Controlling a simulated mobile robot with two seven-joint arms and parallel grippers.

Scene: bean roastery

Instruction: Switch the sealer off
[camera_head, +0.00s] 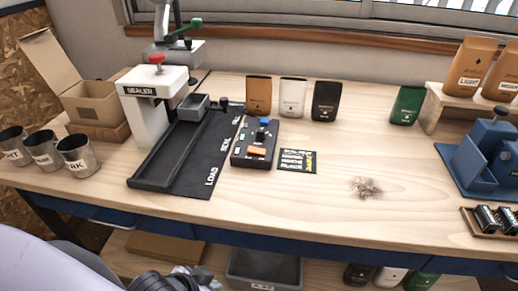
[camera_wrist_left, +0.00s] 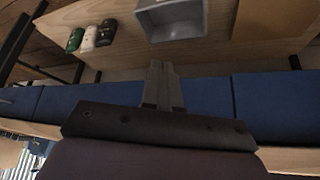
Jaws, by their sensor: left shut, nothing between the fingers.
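The sealer (camera_head: 150,95) is a white press with a red knob on top, at the left of the bench in the head view. A dark control box (camera_head: 254,143) stands right of its black mat. The box carries a blue knob (camera_head: 264,122), a black knob, small green parts and an orange switch (camera_head: 257,151); the switch's position is too small to tell. My left gripper (camera_wrist_left: 162,68) is shut and empty in the left wrist view, near the blue bench front and apart from the control box. Its fingers are not clear in the head view. My right gripper is in neither view.
Upright bags stand behind the box. Metal cups (camera_head: 77,156) stand at left. A grey bin (camera_head: 265,270) sits under the bench, also in the wrist view (camera_wrist_left: 172,20).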

